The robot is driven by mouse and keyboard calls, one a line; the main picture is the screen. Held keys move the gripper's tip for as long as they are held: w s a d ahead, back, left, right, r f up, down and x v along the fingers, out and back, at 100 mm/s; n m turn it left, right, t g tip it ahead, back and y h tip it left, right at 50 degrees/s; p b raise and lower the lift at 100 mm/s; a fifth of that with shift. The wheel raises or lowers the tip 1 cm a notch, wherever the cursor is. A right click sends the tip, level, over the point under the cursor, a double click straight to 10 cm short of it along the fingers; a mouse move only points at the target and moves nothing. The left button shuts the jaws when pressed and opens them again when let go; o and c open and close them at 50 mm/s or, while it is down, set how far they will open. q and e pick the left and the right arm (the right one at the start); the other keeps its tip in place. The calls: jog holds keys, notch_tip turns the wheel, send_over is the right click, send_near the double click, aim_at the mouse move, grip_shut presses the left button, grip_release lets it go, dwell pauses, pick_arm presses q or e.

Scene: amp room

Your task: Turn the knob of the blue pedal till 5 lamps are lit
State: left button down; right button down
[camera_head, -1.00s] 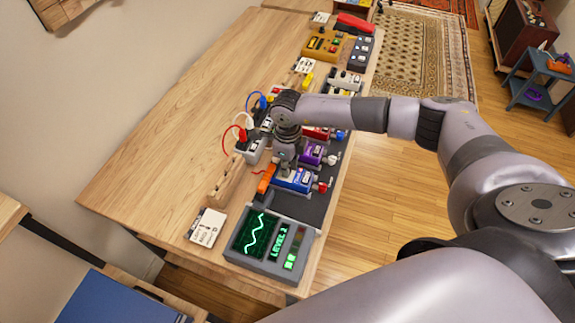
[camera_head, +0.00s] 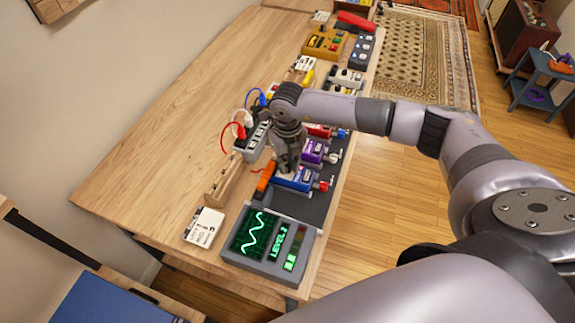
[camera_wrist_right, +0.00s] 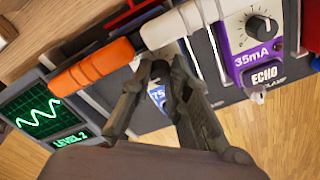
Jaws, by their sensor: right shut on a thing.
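The blue pedal (camera_head: 300,182) lies on the dark board, just beyond the level meter. My right gripper (camera_head: 290,167) points down over it, shut on its knob, which the fingers hide. In the right wrist view, the fingertips (camera_wrist_right: 161,72) are close together over the pedal, and a bit of its blue face (camera_wrist_right: 157,94) shows between them. The level meter (camera_head: 268,239) shows a green wave and reads LEVEL 2. Its lamp column (camera_head: 295,250) has green lamps lit at the lower end. The meter screen (camera_wrist_right: 40,114) is also in the wrist view. My left gripper is not in view.
A purple ECHO pedal (camera_wrist_right: 250,40) sits right beside the blue one. The table's left part is bare.

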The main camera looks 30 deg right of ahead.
aim_at(289, 167)
jog(key=shift+m+b, duration=0.35)
jog(key=shift+m, duration=1.25)
jog(key=shift+r, duration=0.1)
jog(key=c, duration=1.5)
grip_release()
jog(key=shift+r, duration=3.95)
jog(key=shift+s+d, duration=0.1)
